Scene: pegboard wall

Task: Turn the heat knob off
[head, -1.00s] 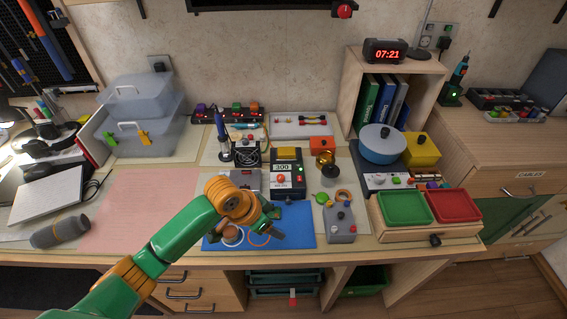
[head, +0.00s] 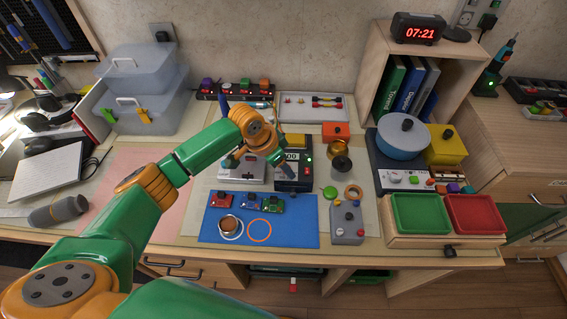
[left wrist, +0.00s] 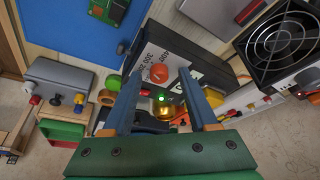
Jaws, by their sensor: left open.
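The black heat station (head: 293,183) stands behind the blue mat, with a lit green light and a display partly reading "00" in the head view. My left gripper (head: 284,168) is over its front and hides the knob there. The open left gripper (left wrist: 160,76) has one blue finger on each side of the knob in the picture. I cannot tell whether they touch it. My right gripper is not in view.
The blue mat (head: 300,232) in front holds small circuit boards and a cup. A grey box with knobs (head: 347,224) stands to the right. A silver unit (head: 236,174) is close on the left. A blue pot (head: 402,141) and green and red trays are farther right.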

